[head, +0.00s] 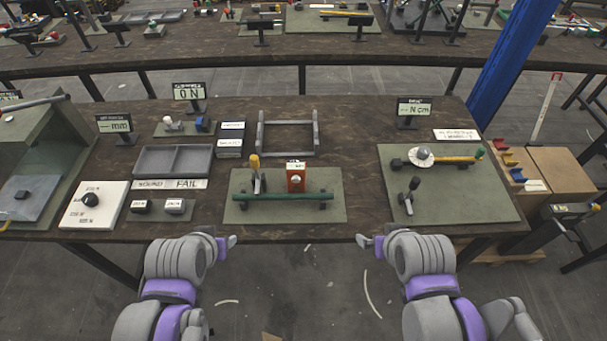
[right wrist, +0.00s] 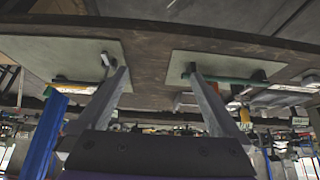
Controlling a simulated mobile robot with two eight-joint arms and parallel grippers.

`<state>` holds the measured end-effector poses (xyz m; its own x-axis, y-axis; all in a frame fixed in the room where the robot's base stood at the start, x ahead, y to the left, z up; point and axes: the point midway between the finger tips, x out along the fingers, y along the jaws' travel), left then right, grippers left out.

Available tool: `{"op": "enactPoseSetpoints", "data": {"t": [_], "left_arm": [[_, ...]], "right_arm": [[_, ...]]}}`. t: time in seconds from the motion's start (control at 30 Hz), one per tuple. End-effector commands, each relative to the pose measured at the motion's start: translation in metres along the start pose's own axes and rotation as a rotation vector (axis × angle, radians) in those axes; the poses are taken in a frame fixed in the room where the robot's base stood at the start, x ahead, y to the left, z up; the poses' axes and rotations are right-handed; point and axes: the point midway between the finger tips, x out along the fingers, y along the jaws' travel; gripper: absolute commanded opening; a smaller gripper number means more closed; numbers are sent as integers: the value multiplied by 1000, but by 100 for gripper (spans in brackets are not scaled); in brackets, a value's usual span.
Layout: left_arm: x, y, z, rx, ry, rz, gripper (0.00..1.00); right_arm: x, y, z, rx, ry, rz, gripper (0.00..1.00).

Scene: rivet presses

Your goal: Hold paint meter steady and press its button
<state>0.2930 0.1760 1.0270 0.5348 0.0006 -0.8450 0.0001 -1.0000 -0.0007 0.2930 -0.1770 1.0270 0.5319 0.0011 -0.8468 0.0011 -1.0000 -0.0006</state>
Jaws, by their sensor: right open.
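An orange-red block-shaped device with a white top, which looks like the paint meter (head: 296,178), stands upright on the middle green mat (head: 328,211), just behind a green bar (head: 280,196). Its button is too small to make out. My left gripper (head: 232,241) is at the table's front edge, left of and in front of the meter; its jaw state does not show clearly. My right gripper (head: 362,240) is at the front edge, right of and in front of the meter. In the right wrist view its two fingers (right wrist: 162,85) are spread with nothing between them.
A yellow-handled clamp (head: 255,172) stands left of the meter. A grey frame (head: 287,153) is behind. A right mat (head: 465,195) carries a yellow bar with a round white part (head: 420,156). A grey tray (head: 172,161) and a white box with a black knob (head: 95,204) are left.

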Motion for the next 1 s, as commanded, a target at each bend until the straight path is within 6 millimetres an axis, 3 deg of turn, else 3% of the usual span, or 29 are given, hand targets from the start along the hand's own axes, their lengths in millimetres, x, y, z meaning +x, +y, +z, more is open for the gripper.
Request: {"op": "enactPoseSetpoints", "data": {"t": [0.23, 0.37, 0.67, 0.87, 1.0], "left_arm": [[0, 0, 0, 0, 0, 0, 50], [0, 0, 1, 0, -1, 0, 50], [1, 0, 4, 0, -5, 0, 50], [2, 0, 6, 0, -7, 0, 50], [3, 0, 7, 0, -9, 0, 50]], "right_arm": [[2, 0, -3, -37, 6, 5, 100], [11, -2, -16, -222, 23, 34, 100], [55, -28, -75, -1127, 84, 205, 100], [86, -67, -108, -1770, 105, 374, 100], [106, -104, -124, -2205, 101, 525, 100]]}}
